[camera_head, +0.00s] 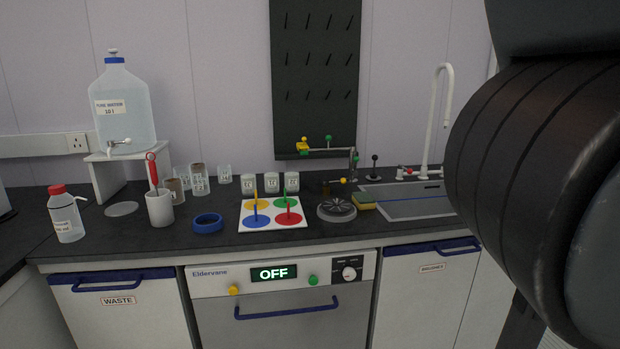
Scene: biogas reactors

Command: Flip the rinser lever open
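A round, dark, spoked fixture (337,210) that looks like the rinser sits on the black counter, left of the sink. A small lever with a yellow knob (343,181) is just behind it. A lever with a black knob (374,159) stands upright behind the sink's left end. I cannot tell which of these is the rinser lever or its exact position. My gripper is out of view; only a large dark part of my arm fills the right side.
A yellow-green sponge (363,201) lies between the rinser and the sink (410,208). A board with four coloured discs (246,223), a blue ring (207,223) and several jars stand to the left. A tall white faucet (434,120) rises behind the sink.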

